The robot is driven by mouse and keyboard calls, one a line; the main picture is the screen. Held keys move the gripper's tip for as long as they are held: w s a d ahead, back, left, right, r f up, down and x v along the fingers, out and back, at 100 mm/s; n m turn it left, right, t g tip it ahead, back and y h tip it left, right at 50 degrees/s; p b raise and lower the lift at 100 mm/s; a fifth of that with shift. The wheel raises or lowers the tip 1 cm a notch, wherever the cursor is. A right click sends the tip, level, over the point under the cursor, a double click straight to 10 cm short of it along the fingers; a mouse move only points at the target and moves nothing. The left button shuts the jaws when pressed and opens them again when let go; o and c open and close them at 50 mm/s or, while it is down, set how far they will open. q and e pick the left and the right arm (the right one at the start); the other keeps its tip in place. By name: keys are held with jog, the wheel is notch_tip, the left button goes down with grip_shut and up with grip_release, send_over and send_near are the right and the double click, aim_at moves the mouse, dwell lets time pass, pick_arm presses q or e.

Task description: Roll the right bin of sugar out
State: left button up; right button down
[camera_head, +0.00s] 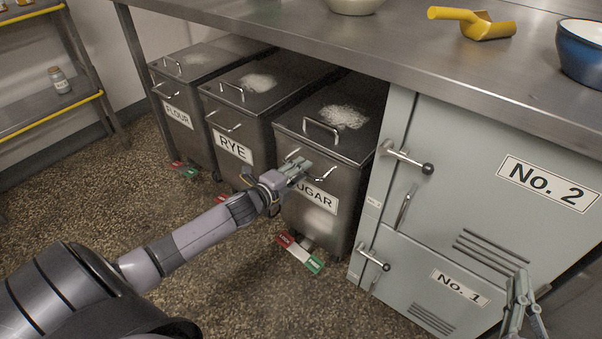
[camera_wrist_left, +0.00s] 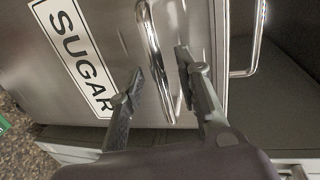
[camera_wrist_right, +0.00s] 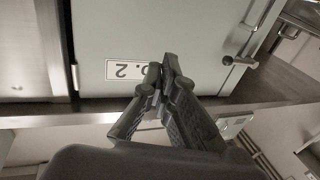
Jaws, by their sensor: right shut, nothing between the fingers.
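The sugar bin (camera_head: 318,225) is a grey metal bin labelled SUGAR, the rightmost of three under the counter, with its lid closed. Its front handle (camera_head: 325,172) is partly hidden by my left gripper (camera_head: 298,172). In the left wrist view, my left gripper (camera_wrist_left: 160,64) is open, its fingertips on either side of the front handle (camera_wrist_left: 155,50); contact cannot be told. A red and green pedal (camera_head: 300,253) lies at the bin's foot. My right gripper (camera_head: 522,285) is shut and empty, before the cabinet at the lower right; it also shows in the right wrist view (camera_wrist_right: 160,75).
The rye bin (camera_head: 240,150) and flour bin (camera_head: 180,115) stand to the left. A grey cabinet (camera_head: 480,225) with protruding latches is close on the right. The counter (camera_head: 420,60) overhangs the bins. The speckled floor (camera_head: 225,275) in front is clear.

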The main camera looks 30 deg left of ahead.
pick_arm(q)
jog(key=shift+w+f, duration=0.1)
jog(key=shift+w, duration=0.35)
jog(key=shift+c, duration=0.2)
grip_shut()
dwell(0.5)
